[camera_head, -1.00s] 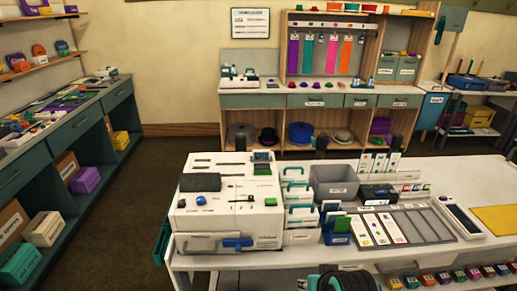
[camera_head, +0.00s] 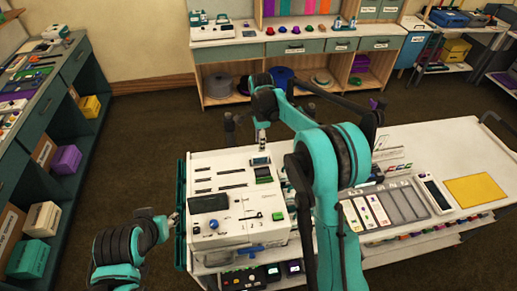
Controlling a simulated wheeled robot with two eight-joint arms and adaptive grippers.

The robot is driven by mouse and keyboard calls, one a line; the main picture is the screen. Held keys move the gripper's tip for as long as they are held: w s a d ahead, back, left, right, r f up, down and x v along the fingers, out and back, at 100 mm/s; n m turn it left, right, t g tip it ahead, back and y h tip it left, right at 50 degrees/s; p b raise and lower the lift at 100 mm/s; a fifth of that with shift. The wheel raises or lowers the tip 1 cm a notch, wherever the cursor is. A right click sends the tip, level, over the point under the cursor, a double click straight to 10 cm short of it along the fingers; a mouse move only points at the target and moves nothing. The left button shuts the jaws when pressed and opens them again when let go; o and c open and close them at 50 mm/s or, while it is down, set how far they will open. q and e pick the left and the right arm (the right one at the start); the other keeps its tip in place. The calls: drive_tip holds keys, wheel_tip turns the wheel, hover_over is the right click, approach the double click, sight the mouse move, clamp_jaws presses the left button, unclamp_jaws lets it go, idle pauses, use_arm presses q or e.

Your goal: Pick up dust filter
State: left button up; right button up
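I cannot tell for sure which part is the dust filter. A white box-shaped machine (camera_head: 236,205) stands on the left end of the white table, with dark slots, a black panel, a blue knob and a green block (camera_head: 264,180) on top. A small dark block (camera_head: 260,161) sits at its back right edge. My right gripper (camera_head: 262,146) points down just above that block; its fingers are too small to read. My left gripper (camera_head: 176,219) is beside the machine's left side, small and partly unclear. My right arm hides the table just right of the machine.
Right of my arm are a grey card rack (camera_head: 405,204), a white handheld device (camera_head: 437,195) and a yellow sheet (camera_head: 474,190). A green side counter (camera_head: 82,70) stands left, a wooden shelf unit (camera_head: 215,85) behind. The floor between is clear.

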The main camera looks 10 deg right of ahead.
sight(260, 156)
drive_tip(key=f, duration=0.7)
drive_tip(key=shift+s+a+f, duration=0.15)
drive_tip(key=shift+s+f, duration=0.25)
clamp_jaws()
